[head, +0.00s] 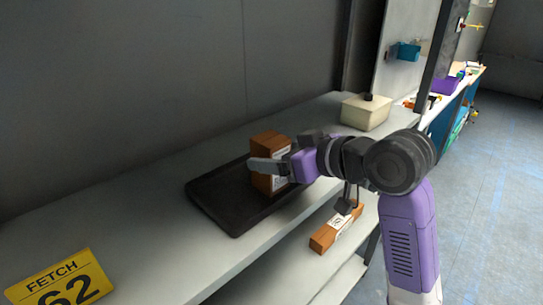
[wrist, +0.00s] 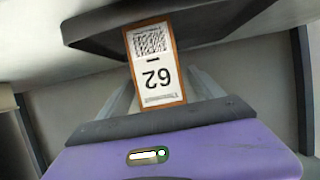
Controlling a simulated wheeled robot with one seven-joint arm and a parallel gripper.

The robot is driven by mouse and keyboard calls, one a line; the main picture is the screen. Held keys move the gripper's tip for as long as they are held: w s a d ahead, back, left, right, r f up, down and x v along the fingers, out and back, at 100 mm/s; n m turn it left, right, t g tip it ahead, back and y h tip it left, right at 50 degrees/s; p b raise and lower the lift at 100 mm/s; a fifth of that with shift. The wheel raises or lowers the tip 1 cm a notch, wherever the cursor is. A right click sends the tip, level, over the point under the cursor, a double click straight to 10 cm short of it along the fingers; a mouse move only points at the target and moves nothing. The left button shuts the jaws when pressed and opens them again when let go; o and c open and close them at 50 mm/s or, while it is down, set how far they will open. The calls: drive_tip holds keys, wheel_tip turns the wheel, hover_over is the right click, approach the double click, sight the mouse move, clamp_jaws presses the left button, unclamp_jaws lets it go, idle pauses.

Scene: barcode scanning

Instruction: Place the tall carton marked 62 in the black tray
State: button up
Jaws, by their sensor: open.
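The tall brown carton marked 62 (head: 264,140) stands in the black tray (head: 234,219), towards its far right part. In the wrist view the carton's white label (wrist: 154,75) shows a code and an upside-down 62. The black tray (wrist: 92,28) also fills the top of that view. My gripper (head: 270,168) is at the carton's near side, and one finger crosses in front of it. In the wrist view my gripper (wrist: 162,95) is open, with a grey finger to each side of the carton. Whether a finger touches it, I cannot tell.
A yellow sign reading FETCH 62 (head: 60,283) stands at the shelf's near left. A cream box (head: 366,112) with a dark top piece is at the back right. Another brown carton (head: 324,236) lies on the lower shelf.

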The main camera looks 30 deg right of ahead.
drive_tip(key=v, duration=1)
drive_tip(key=shift+s, duration=0.25)
drive_tip(key=shift+r, duration=0.1)
